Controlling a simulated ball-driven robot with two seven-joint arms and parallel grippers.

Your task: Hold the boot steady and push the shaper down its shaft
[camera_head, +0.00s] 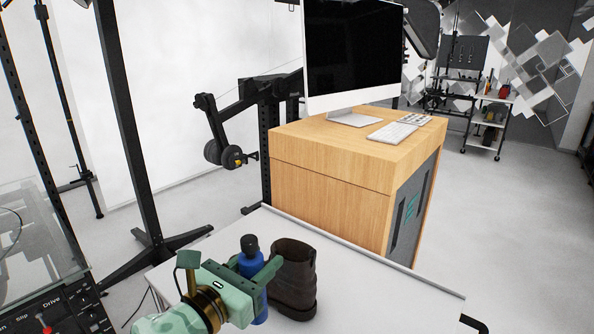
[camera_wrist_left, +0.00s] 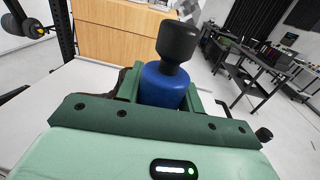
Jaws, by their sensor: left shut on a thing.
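The brown boot (camera_head: 296,279) stands upright on the white table, its shaft opening facing up. A blue cylinder with a black top (camera_head: 249,258), which looks to be the shaper, is upright just left of the boot. My left gripper (camera_head: 256,270) is shut on this blue shaper, with its green fingers on either side; the near finger hides part of the blue body. In the left wrist view the shaper (camera_wrist_left: 164,83) stands between the fingers, and a dark bit of the boot (camera_wrist_left: 122,79) shows behind the left finger. The shaper is outside the boot. My right gripper is not in view.
The white table (camera_head: 380,300) is clear to the right of the boot. A wooden cabinet (camera_head: 328,195) with a monitor (camera_head: 352,55) and keyboard (camera_head: 392,132) stands just behind the table. A glass-sided machine with a control panel (camera_head: 60,312) is at the lower left.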

